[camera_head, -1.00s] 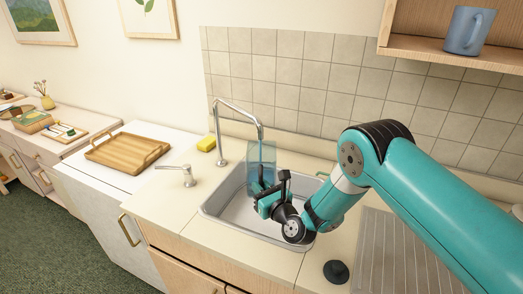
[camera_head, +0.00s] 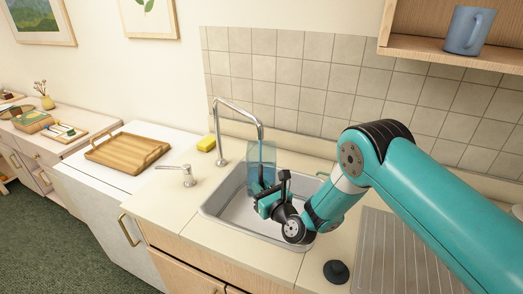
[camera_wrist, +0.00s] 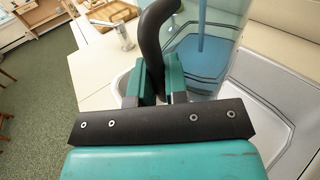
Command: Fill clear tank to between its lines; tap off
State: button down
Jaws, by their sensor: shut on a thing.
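The clear, blue-tinted tank (camera_head: 262,157) is in the sink under the spout of the chrome tap (camera_head: 238,106). A thin blue stream of water runs from the spout into the tank, so the tap is on. The tank also shows in the wrist view (camera_wrist: 190,62), with blue water inside. My gripper (camera_head: 268,200) is at the near side of the tank, shut on its dark curved handle (camera_wrist: 154,35), which passes between the jaws in the wrist view. I cannot make out the level lines or judge the water level against them.
The steel sink (camera_head: 228,212) surrounds the tank. A black stopper-like piece (camera_head: 336,271) lies on the front counter by the ribbed drainboard (camera_head: 395,255). A wooden tray (camera_head: 128,148) is farther left.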

jog(key=shift+s+d+f+b, duration=0.1)
jog(key=shift+s+f+b, duration=0.15)
jog(key=shift+b, duration=0.35)
jog(key=s+d+b, duration=0.4)
jog(key=s+b, duration=0.7)
jog(key=b, duration=0.9)
jog(key=shift+s+r, duration=0.15)
jog(key=shift+r, duration=0.25)
